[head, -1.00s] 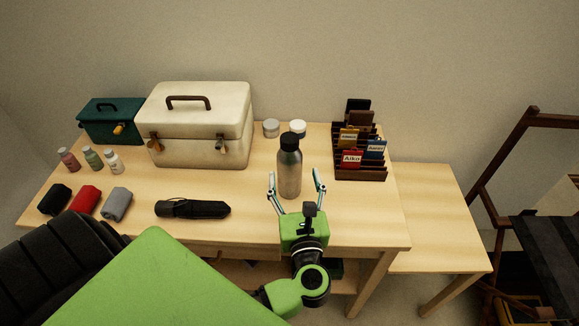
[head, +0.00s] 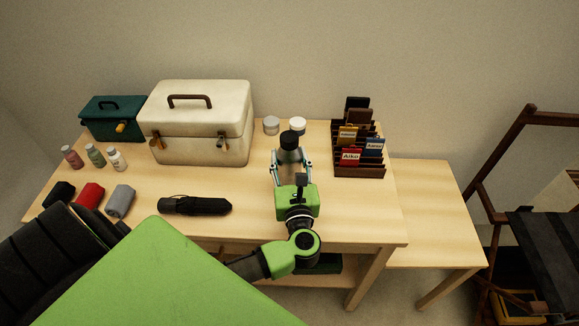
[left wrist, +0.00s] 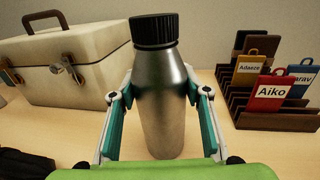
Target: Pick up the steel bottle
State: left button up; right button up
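The steel bottle (head: 290,155) stands upright on the wooden table, a grey metal body with a black ribbed cap. In the left wrist view the bottle (left wrist: 163,105) fills the middle. My left gripper (head: 291,166) is around its body from the front, one finger on each side. In the left wrist view the fingertips of this gripper (left wrist: 160,82) lean in against the bottle's sides, shut on it. The gripper and wrist hide the bottle's lower part in the head view. My right gripper is not in view.
A cream case (head: 198,125) stands left of the bottle, and a card rack (head: 359,171) to its right. Two small jars, one white (head: 298,126), stand behind it. A black umbrella (head: 196,205) lies at front left. Table right of the gripper is clear.

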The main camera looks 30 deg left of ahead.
pick_arm(q)
jog(key=shift+c, duration=1.3)
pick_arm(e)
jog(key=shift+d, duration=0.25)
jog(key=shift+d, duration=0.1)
pick_arm(q)
jog(key=shift+r, duration=0.2)
